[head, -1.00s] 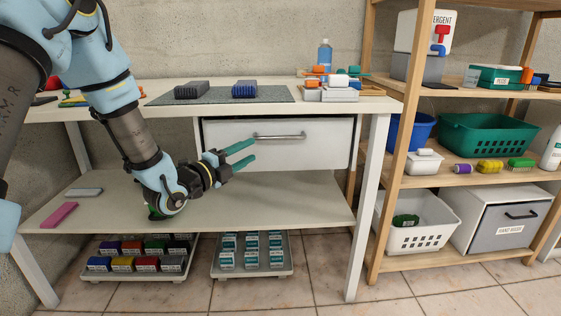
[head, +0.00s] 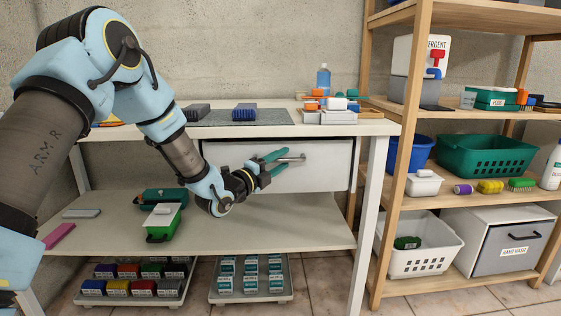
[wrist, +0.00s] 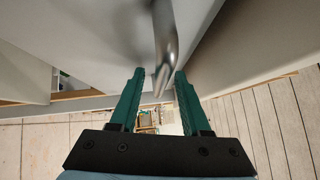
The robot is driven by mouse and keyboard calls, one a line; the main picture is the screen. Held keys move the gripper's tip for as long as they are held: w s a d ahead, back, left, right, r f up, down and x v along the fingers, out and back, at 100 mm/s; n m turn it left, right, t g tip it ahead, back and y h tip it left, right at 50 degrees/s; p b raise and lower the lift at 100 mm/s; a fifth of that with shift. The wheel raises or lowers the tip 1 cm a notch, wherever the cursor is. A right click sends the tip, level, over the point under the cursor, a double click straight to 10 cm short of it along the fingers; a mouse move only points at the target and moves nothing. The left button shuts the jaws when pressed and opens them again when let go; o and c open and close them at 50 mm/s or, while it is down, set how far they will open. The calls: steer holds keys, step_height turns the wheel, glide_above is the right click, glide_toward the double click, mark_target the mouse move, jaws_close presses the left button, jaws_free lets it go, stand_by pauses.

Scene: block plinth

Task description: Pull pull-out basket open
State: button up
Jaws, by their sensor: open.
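The pull-out basket (head: 325,172) has a plain white front under the worktop and looks closed, its front about level with the table's front. Its metal bar handle (head: 297,158) is partly hidden behind my fingers in the head view. My gripper (head: 287,159) is at the handle with its teal fingers apart. In the wrist view the handle (wrist: 163,45) comes down between the two fingertips of my gripper (wrist: 159,74), nearer the right finger. I cannot tell whether either finger touches it.
The white table (head: 375,127) has a lower shelf (head: 290,222) with a green-and-white box (head: 162,222) and small items at left. Trays of small boxes (head: 252,277) stand on the floor below. A wooden shelf unit (head: 398,190) with bins stands close at right. Floor before the table is clear.

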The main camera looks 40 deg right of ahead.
jaws_close()
stand_by(0.3)
stand_by(1.1)
